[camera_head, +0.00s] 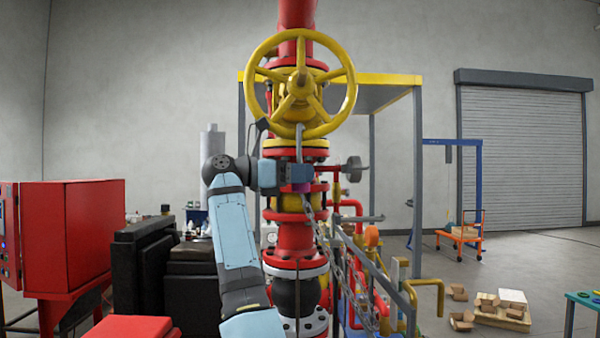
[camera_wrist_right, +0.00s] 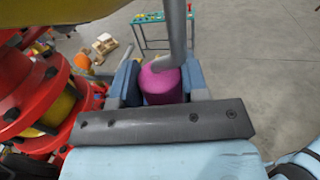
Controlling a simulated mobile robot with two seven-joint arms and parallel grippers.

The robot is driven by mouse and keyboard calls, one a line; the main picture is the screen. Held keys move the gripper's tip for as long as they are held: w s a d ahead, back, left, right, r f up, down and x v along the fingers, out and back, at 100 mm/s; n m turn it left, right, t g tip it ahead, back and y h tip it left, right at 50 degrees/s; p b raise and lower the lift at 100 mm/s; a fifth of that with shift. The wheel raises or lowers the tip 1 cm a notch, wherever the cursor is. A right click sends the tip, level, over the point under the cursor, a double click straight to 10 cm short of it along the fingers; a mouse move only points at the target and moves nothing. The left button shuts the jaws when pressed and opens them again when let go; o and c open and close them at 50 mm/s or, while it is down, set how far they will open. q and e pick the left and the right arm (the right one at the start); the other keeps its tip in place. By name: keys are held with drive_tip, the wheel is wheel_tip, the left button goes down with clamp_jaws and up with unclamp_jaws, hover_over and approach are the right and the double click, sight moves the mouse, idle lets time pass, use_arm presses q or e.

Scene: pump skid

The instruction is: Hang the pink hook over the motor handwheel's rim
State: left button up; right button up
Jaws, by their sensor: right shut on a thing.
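The motor handwheel (camera_head: 341,112) is a yellow spoked wheel, upright at the top centre of the head view. Part of a yellow rim also shows at the top left of the wrist view (camera_wrist_right: 62,13). My right gripper (camera_head: 298,177) is just below the wheel, shut on the pink hook (camera_wrist_right: 159,84). The pink grip sits between both fingers in the wrist view. Its grey metal rod (camera_head: 299,143) rises to the wheel's lower rim, its top overlapping the rim in the picture. I cannot tell whether it passes over the rim or stays in front. My left gripper is not in view.
Red pipes and flanges (camera_head: 295,237) stand directly behind and below the gripper. A chain (camera_head: 337,250) hangs to the lower right. A red cabinet (camera_head: 70,235) stands at left.

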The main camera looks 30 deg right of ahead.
idle(0.4)
drive_tip(key=o, duration=1.1)
drive_tip(key=shift+c, duration=0.2)
